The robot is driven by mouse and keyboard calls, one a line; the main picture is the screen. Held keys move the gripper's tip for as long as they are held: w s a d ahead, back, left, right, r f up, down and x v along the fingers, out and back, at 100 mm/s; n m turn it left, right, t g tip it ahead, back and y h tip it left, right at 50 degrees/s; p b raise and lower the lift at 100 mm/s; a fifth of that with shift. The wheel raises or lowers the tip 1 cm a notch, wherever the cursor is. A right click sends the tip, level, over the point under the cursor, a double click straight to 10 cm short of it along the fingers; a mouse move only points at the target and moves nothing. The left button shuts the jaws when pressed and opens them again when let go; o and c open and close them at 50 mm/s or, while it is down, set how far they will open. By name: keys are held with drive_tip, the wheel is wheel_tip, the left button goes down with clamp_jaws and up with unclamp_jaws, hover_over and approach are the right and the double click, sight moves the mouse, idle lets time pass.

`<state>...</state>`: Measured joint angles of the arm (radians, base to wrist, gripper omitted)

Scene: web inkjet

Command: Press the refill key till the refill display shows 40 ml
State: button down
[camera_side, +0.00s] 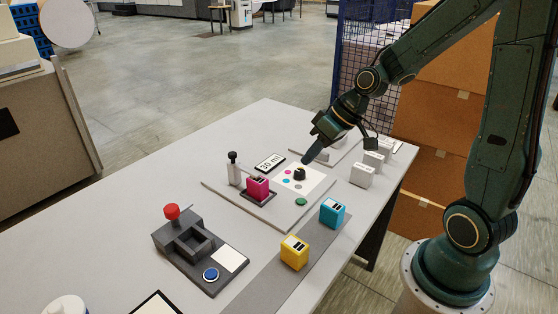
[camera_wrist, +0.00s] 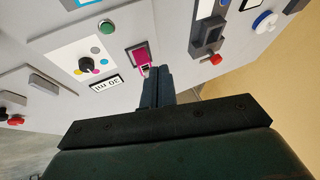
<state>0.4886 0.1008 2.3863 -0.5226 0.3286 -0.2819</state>
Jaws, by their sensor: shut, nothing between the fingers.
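The refill display (camera_side: 270,163) reads 30 ml; it also shows upside down in the wrist view (camera_wrist: 105,85). It lies by a white card (camera_side: 313,181) with coloured dots and a black knob (camera_side: 300,174). A round green key (camera_side: 301,201) sits near the front edge of the same grey plate, and in the wrist view (camera_wrist: 106,27). No label on it is readable. My gripper (camera_side: 309,157) is shut and empty, above the plate near the display and knob. In the wrist view its fingers (camera_wrist: 157,75) overlap the lower edge of a magenta cartridge (camera_wrist: 140,55).
The magenta cartridge (camera_side: 258,187) stands in a holder beside a black-topped post (camera_side: 233,158). Cyan (camera_side: 332,213) and yellow (camera_side: 294,252) cartridges stand in front. White blocks (camera_side: 362,175) stand right.

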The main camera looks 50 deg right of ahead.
drive_tip(key=m+t+y, duration=0.2)
hover_over(305, 201)
drive_tip(key=a, duration=0.1)
wheel_tip(305, 201, down, 6)
drive_tip(key=shift+d+f, duration=0.6)
drive_tip(key=shift+f, duration=0.2)
drive_tip(key=shift+f, duration=0.1)
drive_tip(key=shift+f, duration=4.3)
drive_tip(key=shift+f, duration=0.85)
drive_tip(key=shift+r, duration=0.85)
drive_tip(key=shift+r, duration=0.15)
